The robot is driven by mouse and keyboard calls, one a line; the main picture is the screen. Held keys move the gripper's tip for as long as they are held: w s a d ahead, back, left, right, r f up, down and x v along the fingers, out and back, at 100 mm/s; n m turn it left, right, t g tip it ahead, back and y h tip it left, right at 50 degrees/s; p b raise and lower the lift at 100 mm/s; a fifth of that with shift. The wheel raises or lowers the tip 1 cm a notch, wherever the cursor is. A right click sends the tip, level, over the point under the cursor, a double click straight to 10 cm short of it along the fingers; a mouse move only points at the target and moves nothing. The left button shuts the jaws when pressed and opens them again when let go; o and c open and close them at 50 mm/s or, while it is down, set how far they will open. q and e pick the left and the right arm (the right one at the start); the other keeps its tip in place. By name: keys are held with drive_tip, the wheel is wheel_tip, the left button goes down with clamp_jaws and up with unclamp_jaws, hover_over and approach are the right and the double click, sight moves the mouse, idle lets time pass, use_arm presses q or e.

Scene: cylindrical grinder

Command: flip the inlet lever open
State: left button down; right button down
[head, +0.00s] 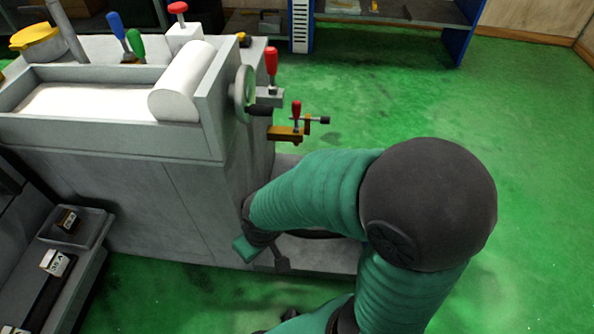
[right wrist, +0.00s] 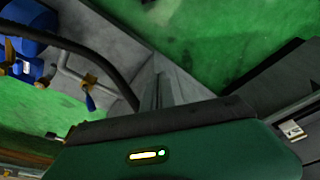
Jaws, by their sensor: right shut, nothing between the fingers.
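A valve (right wrist: 89,82) with a yellow body and a small blue lever handle (right wrist: 90,101) sits on a pipe at the left of the right wrist view. It looks like the inlet lever; which way it is turned is hard to tell. I cannot make it out in the head view. My right gripper (head: 281,263) is low beside the near end of the grey grinder (head: 160,200), partly hidden by my own arm. It is shut and empty, apart from the blue lever. My left gripper is not in view.
Red-handled clamps (head: 271,65) (head: 296,112) and a handwheel (head: 244,92) stick out from the grinder's right side. A dark hose (right wrist: 105,55) curves near the valve. A low unit with small trays (head: 75,228) stands at left. Green floor is open at right.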

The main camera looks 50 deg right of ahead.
drive_tip(key=w+d+f+n+t+h+b, duration=0.1)
drive_tip(key=w+d+f+b, duration=0.1)
drive_tip(key=w+d+f, duration=0.45)
drive_tip(key=w+d+f+n+t+h+b, duration=0.1)
drive_tip(key=w+f+b, duration=0.25)
drive_tip(key=f, duration=0.55)
drive_tip(key=w+d+f+n+t+h+b, duration=0.2)
drive_tip(key=d+f+n, duration=0.4)
drive_tip(key=d, duration=0.3)
drive_tip(key=w+d+f+n+t+h+b, duration=0.2)
drive_tip(key=w+d+f+n+t+h, duration=0.3)
drive_tip(key=d+n, duration=0.4)
drive_tip(key=shift+d+f+n+t+b, duration=0.3)
drive_tip(key=shift+d+f+t+b, duration=0.1)
drive_tip(key=shift+t, duration=0.3)
